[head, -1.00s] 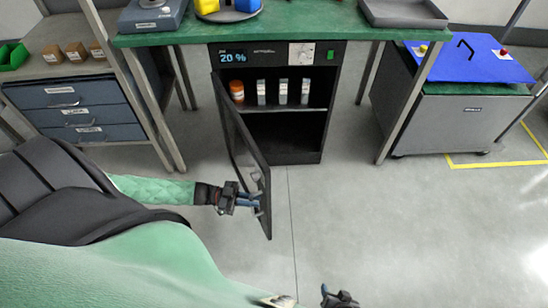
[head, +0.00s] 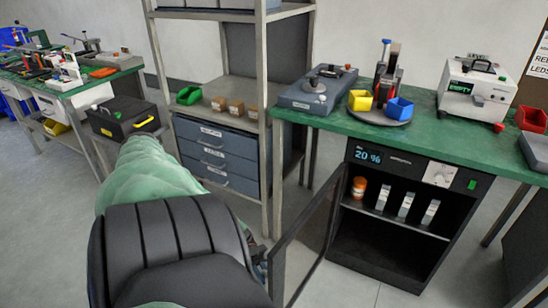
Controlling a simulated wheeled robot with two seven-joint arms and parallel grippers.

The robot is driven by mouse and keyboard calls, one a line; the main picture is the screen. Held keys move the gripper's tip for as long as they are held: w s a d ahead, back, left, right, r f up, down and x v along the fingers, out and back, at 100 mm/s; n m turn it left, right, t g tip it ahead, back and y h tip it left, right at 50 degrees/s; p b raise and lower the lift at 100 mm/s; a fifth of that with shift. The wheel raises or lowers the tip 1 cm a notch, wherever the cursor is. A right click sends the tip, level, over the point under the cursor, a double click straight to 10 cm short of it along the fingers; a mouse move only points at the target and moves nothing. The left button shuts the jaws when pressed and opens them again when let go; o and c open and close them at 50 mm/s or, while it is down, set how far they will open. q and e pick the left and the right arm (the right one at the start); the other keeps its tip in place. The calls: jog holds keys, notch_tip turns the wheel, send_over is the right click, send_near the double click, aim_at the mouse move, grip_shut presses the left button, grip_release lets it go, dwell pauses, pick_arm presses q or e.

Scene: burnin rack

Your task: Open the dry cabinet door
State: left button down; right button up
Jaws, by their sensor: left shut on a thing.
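The dry cabinet (head: 392,254) stands under the green bench, with a lit display reading 20 %. Its dark framed door (head: 303,246) stands wide open, swung out from the cabinet's left side. The inside is exposed, with an orange-capped jar (head: 358,187) and several pale, slim containers (head: 405,205) on the shelf. My left gripper (head: 261,267) is at the door's outer edge, largely hidden behind my own arm. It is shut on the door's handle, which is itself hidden. My right gripper is out of view.
The green bench (head: 430,143) carries a grey device (head: 318,90), yellow and blue bins on a round tray and a white tester (head: 477,92). A shelf rack with blue drawers (head: 217,157) stands left of the cabinet. Grey floor shows below the open door.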

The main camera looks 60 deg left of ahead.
pick_arm(q)
jog(key=shift+s+a, duration=0.1)
jog(key=shift+a, duration=0.05)
jog(key=c, duration=1.8)
grip_release()
jog(key=shift+a+b, duration=0.5)
jog(key=shift+a, duration=3.4)
